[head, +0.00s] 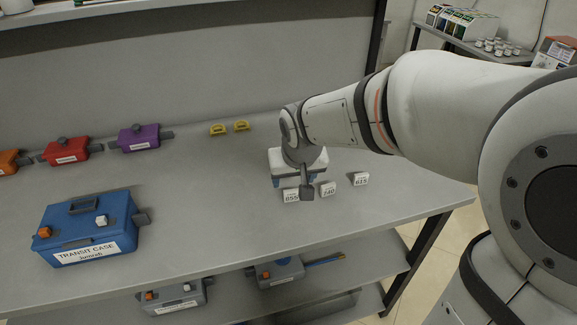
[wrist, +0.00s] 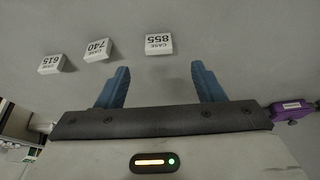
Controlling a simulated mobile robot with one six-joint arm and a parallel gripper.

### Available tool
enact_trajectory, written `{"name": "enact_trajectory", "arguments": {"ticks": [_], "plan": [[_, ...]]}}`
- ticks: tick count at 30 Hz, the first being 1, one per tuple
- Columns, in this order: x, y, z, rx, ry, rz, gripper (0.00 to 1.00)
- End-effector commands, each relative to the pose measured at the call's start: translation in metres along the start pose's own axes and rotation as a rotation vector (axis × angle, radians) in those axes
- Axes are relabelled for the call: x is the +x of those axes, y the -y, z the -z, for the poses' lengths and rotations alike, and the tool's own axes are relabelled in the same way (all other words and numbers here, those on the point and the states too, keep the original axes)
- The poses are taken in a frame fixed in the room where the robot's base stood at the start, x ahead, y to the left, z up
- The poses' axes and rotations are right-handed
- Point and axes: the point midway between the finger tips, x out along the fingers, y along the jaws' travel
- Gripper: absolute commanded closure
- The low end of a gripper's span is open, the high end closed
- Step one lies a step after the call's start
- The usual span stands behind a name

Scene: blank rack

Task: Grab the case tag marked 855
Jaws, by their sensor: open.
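The case tag marked 855 (head: 291,196) is a small white block lying on the grey bench. In the wrist view the same tag (wrist: 158,44) appears upside down, beyond the fingertips and roughly centred between them. My gripper (wrist: 160,76) has its two blue fingers spread apart with nothing between them. In the head view my gripper (head: 293,180) is just behind the row of tags, close to the 855 tag and apart from it in the wrist view. The tags marked 740 (head: 328,189) and 615 (head: 361,179) lie to its right.
A blue transit case (head: 88,232) stands on the bench at left. Red (head: 65,151) and purple (head: 139,138) cases and an orange one (head: 8,162) line the back left. The bench between blue case and tags is clear.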

Motion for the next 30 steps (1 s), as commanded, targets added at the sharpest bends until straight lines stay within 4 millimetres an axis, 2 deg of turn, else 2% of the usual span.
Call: {"name": "enact_trajectory", "arguments": {"ticks": [18, 26, 30], "plan": [[0.075, -0.001, -0.002, -0.004, 0.000, 0.002, 0.38], [0.079, -0.001, -0.002, -0.005, -0.003, 0.003, 0.38], [0.078, -0.001, -0.002, -0.006, -0.003, 0.003, 0.47]]}}
